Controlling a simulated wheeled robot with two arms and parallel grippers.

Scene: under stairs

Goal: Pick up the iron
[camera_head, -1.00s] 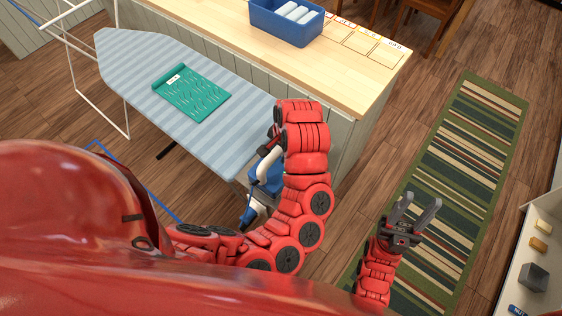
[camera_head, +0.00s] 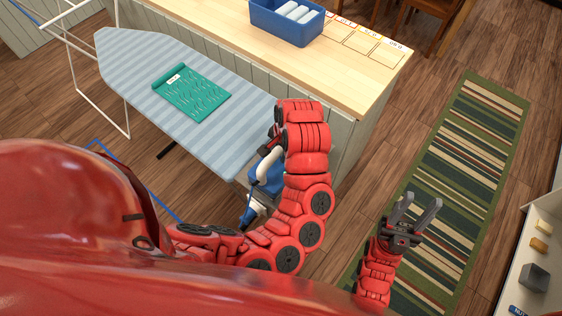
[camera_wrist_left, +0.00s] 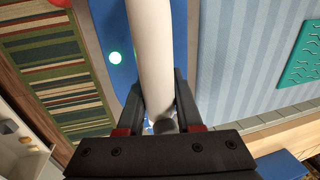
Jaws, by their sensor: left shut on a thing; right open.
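The iron (camera_head: 268,172) is blue with a white handle. It shows at the right end of the striped ironing board, partly hidden behind my red left arm. In the left wrist view my left gripper (camera_wrist_left: 160,118) is shut around the iron's white handle (camera_wrist_left: 151,50), with the blue body (camera_wrist_left: 117,30) beyond it. In the head view the left fingers are hidden by the arm. I cannot tell whether the iron touches the board's end. My right gripper (camera_head: 413,216) is open and empty, above the floor and striped rug.
A striped rug (camera_head: 465,150) lies at right. A white shelf (camera_head: 545,225) with small items is at the right edge.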

